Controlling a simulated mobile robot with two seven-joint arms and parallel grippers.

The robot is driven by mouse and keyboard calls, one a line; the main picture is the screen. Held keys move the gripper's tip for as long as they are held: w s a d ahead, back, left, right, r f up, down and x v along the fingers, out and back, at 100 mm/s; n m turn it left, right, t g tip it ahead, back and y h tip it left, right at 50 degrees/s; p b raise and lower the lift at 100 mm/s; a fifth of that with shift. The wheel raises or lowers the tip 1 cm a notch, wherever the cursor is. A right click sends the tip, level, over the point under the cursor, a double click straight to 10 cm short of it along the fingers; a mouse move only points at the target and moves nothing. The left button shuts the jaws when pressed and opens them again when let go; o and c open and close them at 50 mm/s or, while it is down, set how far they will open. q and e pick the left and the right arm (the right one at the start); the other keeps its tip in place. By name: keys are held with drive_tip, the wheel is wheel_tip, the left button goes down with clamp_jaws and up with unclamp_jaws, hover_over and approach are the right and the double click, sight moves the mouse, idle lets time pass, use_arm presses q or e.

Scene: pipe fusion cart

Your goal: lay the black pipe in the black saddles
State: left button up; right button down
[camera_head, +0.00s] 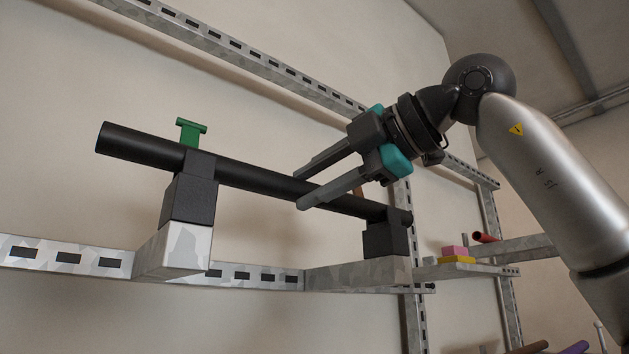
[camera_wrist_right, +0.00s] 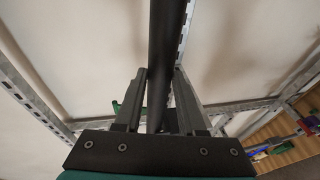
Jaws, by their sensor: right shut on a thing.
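The long black pipe (camera_head: 255,179) slopes down to the right across the head view. It passes at the upright prongs of the left black saddle (camera_head: 189,198) and the right black saddle (camera_head: 385,241). I cannot tell whether it rests fully on their floors. My right gripper (camera_head: 299,191) is shut on the pipe between the two saddles, nearer the right one. In the right wrist view the pipe (camera_wrist_right: 166,45) runs between the fingers (camera_wrist_right: 160,72). My left gripper is in neither view.
The saddles stand on grey metal brackets (camera_head: 174,250) fixed to a slotted rail (camera_head: 70,257) along the wall. A green T-shaped piece (camera_head: 190,131) shows behind the left saddle. Pink (camera_head: 454,251) and yellow (camera_head: 457,260) blocks sit on a shelf at right.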

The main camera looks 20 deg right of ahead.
drive_tip(key=shift+c, duration=2.1)
unclamp_jaws()
drive_tip(key=shift+s+d, duration=0.25)
drive_tip(key=shift+s, duration=0.1)
drive_tip(key=b+v, duration=0.1)
drive_tip(key=v, duration=1.3)
drive_tip(key=shift+s+r+b, duration=0.2)
drive_tip(key=shift+b, duration=0.2)
